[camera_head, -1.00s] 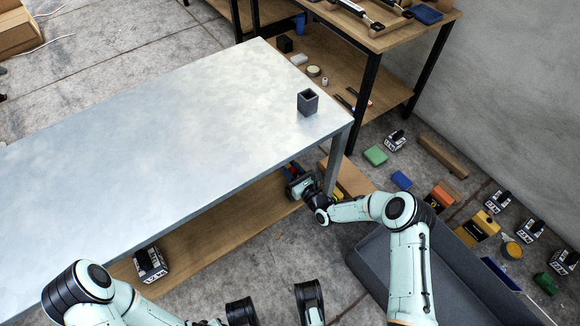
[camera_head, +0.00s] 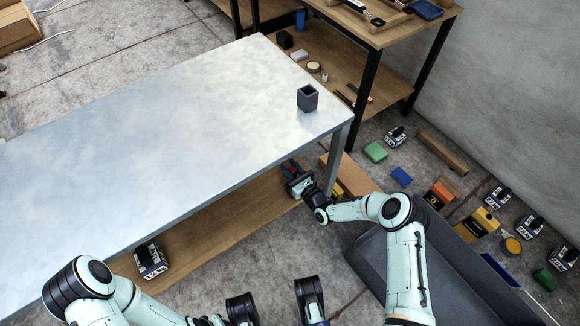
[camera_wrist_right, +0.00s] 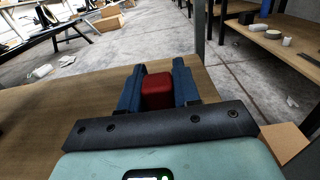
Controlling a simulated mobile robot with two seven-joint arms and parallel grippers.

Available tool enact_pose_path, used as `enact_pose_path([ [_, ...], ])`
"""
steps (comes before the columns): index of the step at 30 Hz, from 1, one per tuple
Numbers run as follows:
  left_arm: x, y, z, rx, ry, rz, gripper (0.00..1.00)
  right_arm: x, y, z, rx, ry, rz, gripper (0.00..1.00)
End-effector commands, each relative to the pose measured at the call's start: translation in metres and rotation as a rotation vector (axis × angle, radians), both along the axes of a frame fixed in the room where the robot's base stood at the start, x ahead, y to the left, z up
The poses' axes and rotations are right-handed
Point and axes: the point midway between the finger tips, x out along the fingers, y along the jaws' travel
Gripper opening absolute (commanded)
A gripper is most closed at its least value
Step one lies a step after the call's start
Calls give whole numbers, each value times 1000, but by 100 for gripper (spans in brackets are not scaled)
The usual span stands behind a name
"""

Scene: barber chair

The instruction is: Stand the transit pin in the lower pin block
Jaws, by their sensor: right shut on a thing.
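My right gripper (camera_head: 293,172) is low at the front edge of the table, above the wooden lower shelf. In the right wrist view, its blue fingers (camera_wrist_right: 157,86) are shut on a red block-shaped piece (camera_wrist_right: 157,95), which I take as the transit pin. Only its red end shows; the rest is hidden between the fingers. A dark grey square block with an open top (camera_head: 308,99) stands upright on the table near its right corner, apart from the gripper. I cannot tell whether it is the lower pin block. My left arm enters at bottom left; its gripper is not clearly seen.
The metal tabletop (camera_head: 170,130) is otherwise bare. A black and white boxy item (camera_head: 150,261) sits on the lower shelf (camera_head: 220,222). A grey tray (camera_head: 450,280) lies under my right arm. Several tools and blocks are scattered on the floor at right. A wooden workbench (camera_head: 400,30) stands behind.

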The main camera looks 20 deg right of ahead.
Motion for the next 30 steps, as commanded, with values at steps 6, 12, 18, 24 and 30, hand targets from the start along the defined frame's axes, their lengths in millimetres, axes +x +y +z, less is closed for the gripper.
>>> enact_pose_path([
  [6,0,0,0,0,0,0,43,0,0,-5,0,-1,-1,0],
  [12,0,0,0,0,0,0,43,0,0,-10,1,-1,-1,0],
  [18,0,0,0,0,0,0,43,0,0,-16,0,-1,-1,0],
  [24,0,0,0,0,0,0,43,0,0,-20,0,-1,0,0],
  [30,0,0,0,0,0,0,43,0,0,-19,0,-1,0,61],
])
